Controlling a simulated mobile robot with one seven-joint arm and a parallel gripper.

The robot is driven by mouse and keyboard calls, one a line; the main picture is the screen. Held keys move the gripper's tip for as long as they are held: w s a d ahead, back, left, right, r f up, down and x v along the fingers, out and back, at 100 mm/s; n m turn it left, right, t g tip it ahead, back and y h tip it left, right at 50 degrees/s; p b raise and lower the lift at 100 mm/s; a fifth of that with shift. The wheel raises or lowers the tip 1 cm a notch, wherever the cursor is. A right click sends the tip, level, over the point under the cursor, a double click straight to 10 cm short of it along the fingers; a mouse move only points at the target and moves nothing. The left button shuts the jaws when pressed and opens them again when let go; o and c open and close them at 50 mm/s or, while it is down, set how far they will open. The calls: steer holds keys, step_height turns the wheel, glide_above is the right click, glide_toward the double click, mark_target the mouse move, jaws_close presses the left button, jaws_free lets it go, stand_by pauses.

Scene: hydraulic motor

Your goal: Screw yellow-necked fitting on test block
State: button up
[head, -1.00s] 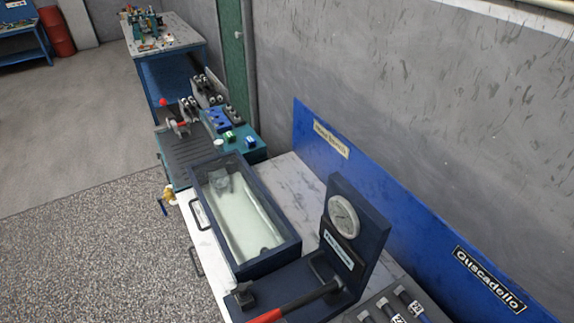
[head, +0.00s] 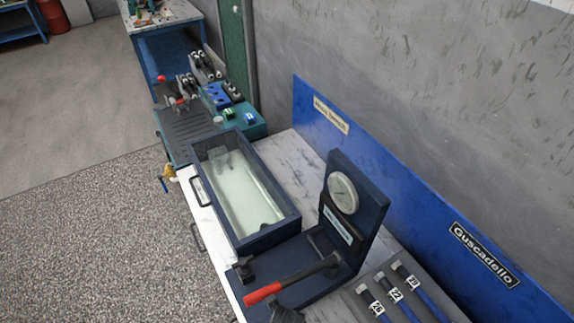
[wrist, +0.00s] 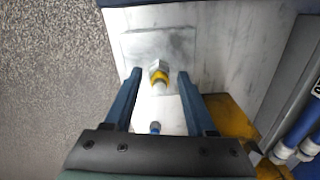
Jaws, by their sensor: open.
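In the wrist view, a small fitting (wrist: 158,72) with a silver hex part and a yellow ring sits over a pale metal-like surface. My gripper (wrist: 159,77) is open, with one blue finger on each side of the fitting. Gaps show between the fitting and both fingertips, so it is not gripped. A pale, square-edged plate or block (wrist: 145,43) lies behind the fitting; I cannot tell whether it is the test block or whether the fitting is threaded into anything. The fitting does not show clearly in the head view.
In the head view, an open-looking tank (head: 290,222) of pale liquid stands beside a dark blue gauge stand (head: 362,205). A red-handled lever (head: 262,292) extends in front of the stand. Labelled blue-handled tools (head: 412,282) lie at right. Yellow material (wrist: 235,118) lies right of my gripper.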

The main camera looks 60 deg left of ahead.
steer(key=n, duration=0.4)
steer(key=shift+n+p, duration=0.3)
steer(key=shift+n, duration=1)
steer(key=shift+n, duration=1)
steer(key=n, duration=0.3)
steer(key=shift+n+p, duration=0.35)
steer(key=shift+n, duration=0.05)
steer(key=n, duration=0.3)
steer(key=shift+n, duration=0.7)
